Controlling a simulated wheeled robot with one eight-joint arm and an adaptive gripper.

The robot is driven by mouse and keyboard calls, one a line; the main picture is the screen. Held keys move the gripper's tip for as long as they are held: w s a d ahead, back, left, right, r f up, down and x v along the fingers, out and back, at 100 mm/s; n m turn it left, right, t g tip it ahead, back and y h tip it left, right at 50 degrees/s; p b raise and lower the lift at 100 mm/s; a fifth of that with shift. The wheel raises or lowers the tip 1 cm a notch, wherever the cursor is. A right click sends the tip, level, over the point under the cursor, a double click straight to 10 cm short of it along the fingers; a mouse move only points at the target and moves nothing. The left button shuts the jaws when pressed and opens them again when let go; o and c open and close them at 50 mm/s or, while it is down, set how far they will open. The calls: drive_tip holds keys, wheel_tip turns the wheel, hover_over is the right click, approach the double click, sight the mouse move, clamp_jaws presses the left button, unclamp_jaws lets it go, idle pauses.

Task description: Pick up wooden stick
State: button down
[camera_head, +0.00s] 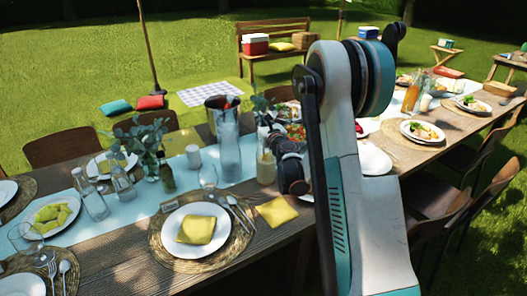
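I cannot pick out a wooden stick for certain in this view. A small pale jar (266,167) stands on the table runner just left of dark jointed parts of my arm. My white and teal arm rises through the middle of the picture and hides part of the table behind it. I cannot make out the fingertips of my gripper, or whether it holds anything.
The long wooden table (262,243) is crowded. A plate with a yellow napkin (202,230), a glass pitcher (229,150), a metal bucket (217,106) and a vase of greenery (147,150) stand near my arm. Chairs line both sides. Open lawn (60,85) lies beyond.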

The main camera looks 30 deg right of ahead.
idle(0.4)
wheel_tip(320, 180, up, 28)
drive_tip(key=p, duration=0.8)
drive_tip(key=shift+p, duration=0.35)
drive_tip(key=shift+s+f+b, duration=0.1)
drive_tip(key=shift+s+b, duration=0.2)
drive_tip(key=shift+s+d+t+b, duration=0.2)
drive_tip(key=shift+s+t+b, duration=0.3)
drive_tip(key=shift+s, duration=0.2)
drive_tip(key=shift+s, duration=0.3)
drive_tip(key=shift+s+d+m+t+b, duration=0.1)
drive_tip(key=shift+s+m+t+b, duration=0.2)
drive_tip(key=shift+s+t+b, duration=0.15)
